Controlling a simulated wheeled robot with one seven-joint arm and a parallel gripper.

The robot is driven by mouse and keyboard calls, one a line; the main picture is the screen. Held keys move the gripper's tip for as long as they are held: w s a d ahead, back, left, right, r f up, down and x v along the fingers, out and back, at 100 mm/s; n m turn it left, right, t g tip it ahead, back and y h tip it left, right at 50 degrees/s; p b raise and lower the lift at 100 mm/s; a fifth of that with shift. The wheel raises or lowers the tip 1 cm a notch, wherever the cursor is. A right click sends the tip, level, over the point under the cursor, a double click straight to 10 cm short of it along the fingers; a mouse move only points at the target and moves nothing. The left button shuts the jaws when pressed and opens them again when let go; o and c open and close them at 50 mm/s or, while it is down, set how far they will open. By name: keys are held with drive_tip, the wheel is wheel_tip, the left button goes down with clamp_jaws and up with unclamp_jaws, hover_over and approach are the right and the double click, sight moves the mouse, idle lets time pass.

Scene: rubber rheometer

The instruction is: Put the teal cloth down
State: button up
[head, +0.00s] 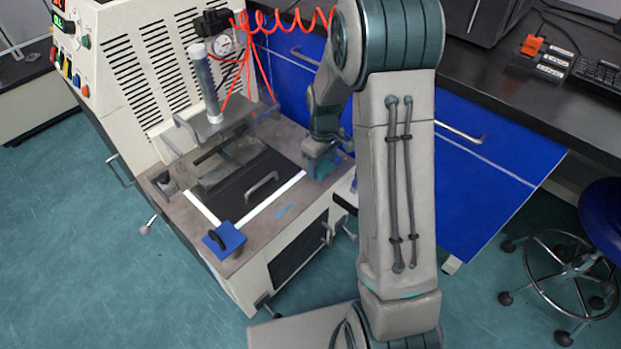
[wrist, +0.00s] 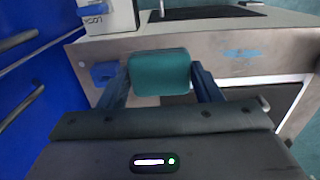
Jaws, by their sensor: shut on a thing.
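The teal cloth (wrist: 159,73) shows in the wrist view as a folded, rounded block between the two fingers of my gripper (wrist: 160,80). My gripper is shut on it, with one blue finger on each side. In the head view my gripper (head: 321,161) is at the right side of the machine's worktop (head: 252,232), beside the white-edged dark plate. I cannot clearly make out the cloth in the head view. In the wrist view the worktop's front face lies behind the cloth, and I cannot tell whether the cloth touches anything.
A dark plate with a handle (head: 262,186) sits on the worktop, under a clear guard and a vertical cylinder (head: 204,84). A blue block with a black handle (head: 224,241) is at the front corner. Blue cabinets (head: 480,175) stand right; a blue stool (head: 603,212) is at far right.

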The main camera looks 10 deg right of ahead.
sight(311, 183)
drive_tip(key=shift+w+a+f+b, duration=0.35)
drive_tip(key=shift+w+a+f, duration=0.7)
drive_tip(key=shift+a, duration=0.2)
wheel_tip(311, 183, down, 4)
drive_tip(key=shift+f+b, duration=0.1)
drive_tip(key=shift+b, duration=0.85)
drive_tip(key=o, duration=0.5)
drive_tip(key=shift+c, duration=0.2)
drive_tip(key=o, duration=0.4)
